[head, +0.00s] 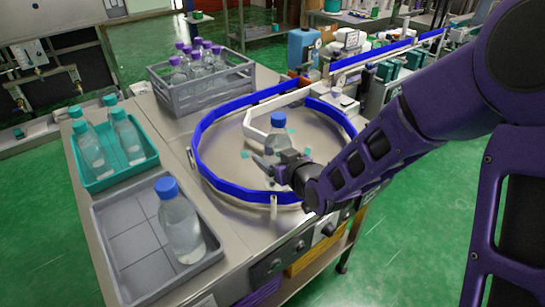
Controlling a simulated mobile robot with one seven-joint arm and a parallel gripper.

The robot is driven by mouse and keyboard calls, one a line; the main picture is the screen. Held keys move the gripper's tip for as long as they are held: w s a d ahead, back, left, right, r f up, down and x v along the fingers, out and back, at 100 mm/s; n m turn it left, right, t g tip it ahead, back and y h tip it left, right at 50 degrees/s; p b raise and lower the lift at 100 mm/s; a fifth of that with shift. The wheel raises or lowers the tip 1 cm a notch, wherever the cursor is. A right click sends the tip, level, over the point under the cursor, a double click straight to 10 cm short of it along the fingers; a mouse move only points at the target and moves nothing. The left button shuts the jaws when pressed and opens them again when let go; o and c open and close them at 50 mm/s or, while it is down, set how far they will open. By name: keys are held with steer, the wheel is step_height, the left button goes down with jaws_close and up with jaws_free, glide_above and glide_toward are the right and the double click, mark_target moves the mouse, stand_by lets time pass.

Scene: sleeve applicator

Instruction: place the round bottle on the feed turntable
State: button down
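A clear round bottle with a blue cap (279,120) is upright over the feed turntable (225,170), a round metal disc inside a blue guide rail. I cannot tell whether its base rests on the disc. My gripper (272,163) reaches in from the right at the bottle's body. One dark finger shows in front of the bottle; the other is hidden, so I cannot tell whether the fingers press on it. Another clear bottle with a blue cap (180,223) stands in the grey tray (112,246) at the front left.
A teal tray (98,183) at the left holds several teal-capped bottles. A grey crate (199,97) behind the turntable holds several purple-capped bottles. A white curved guide (257,131) lies inside the ring. A blue-railed conveyor (375,52) runs to the back right.

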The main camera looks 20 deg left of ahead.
stand_by(0.3)
jaws_free()
